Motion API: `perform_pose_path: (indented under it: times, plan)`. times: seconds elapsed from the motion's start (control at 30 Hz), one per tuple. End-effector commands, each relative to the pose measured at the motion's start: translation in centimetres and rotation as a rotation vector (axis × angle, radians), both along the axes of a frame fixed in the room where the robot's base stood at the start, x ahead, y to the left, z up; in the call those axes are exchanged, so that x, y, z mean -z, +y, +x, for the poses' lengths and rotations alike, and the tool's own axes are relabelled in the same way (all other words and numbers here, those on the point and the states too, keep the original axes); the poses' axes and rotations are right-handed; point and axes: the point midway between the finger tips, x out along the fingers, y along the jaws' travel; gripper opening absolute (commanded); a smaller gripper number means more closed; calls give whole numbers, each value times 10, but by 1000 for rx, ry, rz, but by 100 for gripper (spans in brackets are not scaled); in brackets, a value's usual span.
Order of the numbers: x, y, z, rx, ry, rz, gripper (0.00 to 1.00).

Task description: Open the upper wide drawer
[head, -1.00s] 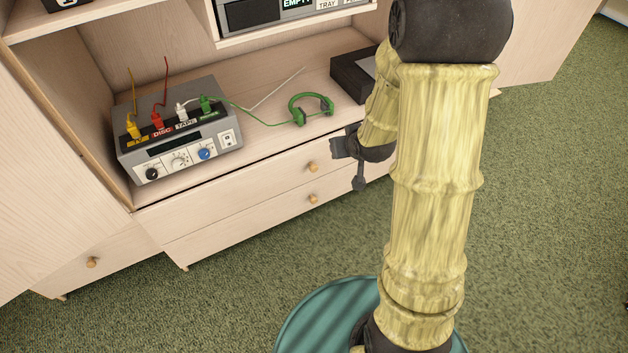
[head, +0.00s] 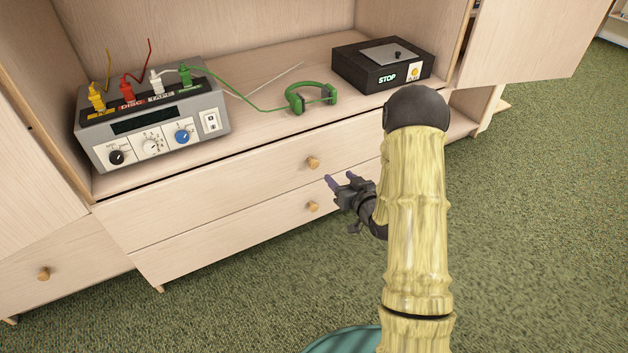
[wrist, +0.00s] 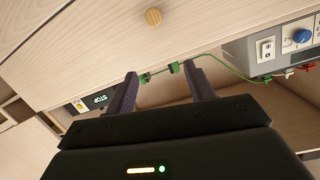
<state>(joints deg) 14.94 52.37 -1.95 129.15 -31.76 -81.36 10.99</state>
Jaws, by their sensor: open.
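The upper wide drawer (head: 240,172) is a pale wood front below the shelf, with a small round wooden knob (head: 312,163). It looks shut. In the wrist view the drawer front (wrist: 110,45) crosses the upper part, upside down, with the knob (wrist: 153,16) near the top edge. My gripper (head: 341,180) is open and empty, in front of the drawers, just right of and slightly below the upper knob in the head view. Its two dark fingers also show in the wrist view (wrist: 160,90). They are apart from the knob.
The lower wide drawer (head: 230,225) has its own knob (head: 312,206). On the shelf above sit a grey device with plugs (head: 150,125), green headphones (head: 311,97) and a black box marked STOP (head: 383,65). An open cabinet door (head: 530,40) stands at the upper right. Green carpet lies in front.

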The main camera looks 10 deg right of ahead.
Motion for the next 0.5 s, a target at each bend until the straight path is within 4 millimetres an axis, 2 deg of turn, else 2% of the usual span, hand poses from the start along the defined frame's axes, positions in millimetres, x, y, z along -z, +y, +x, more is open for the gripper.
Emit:
perform_pose_path:
  times: [0.03,0.2,0.3,0.5]
  plan:
    - [31,-1,-1,-6,-23,22,53]
    - [70,-4,-4,-25,-111,93,53]
    - [78,-4,-6,-33,-143,119,53]
    - [77,-5,-7,-37,-159,132,53]
